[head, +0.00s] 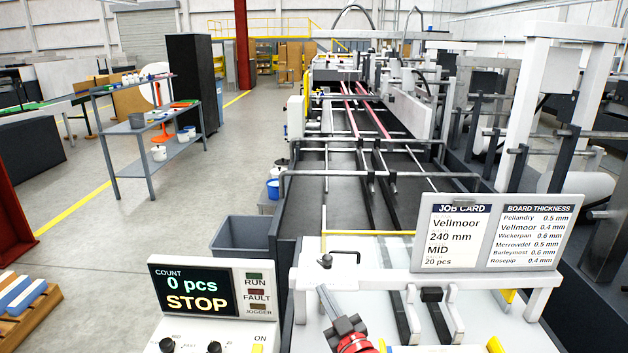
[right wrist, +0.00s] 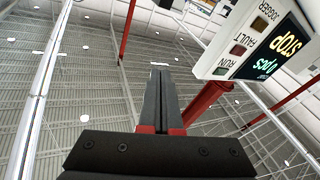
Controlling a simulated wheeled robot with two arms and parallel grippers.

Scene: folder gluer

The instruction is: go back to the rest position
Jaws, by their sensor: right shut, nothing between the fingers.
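My right gripper (head: 324,294) is at the bottom middle of the head view, over the white front plate of the machine, its fingers pointing up and to the left. In the right wrist view its two dark fingers (right wrist: 160,75) lie together with nothing between them. That view looks up at the roof, so the gripper appears tilted upward. My left gripper is in neither view.
The control panel (head: 207,305) reads 0 pcs and STOP, left of my right gripper; it also shows in the wrist view (right wrist: 262,45). The job card board (head: 455,235) stands to the right. A grey bin (head: 240,241) and pallet (head: 25,315) are left. Open floor lies between.

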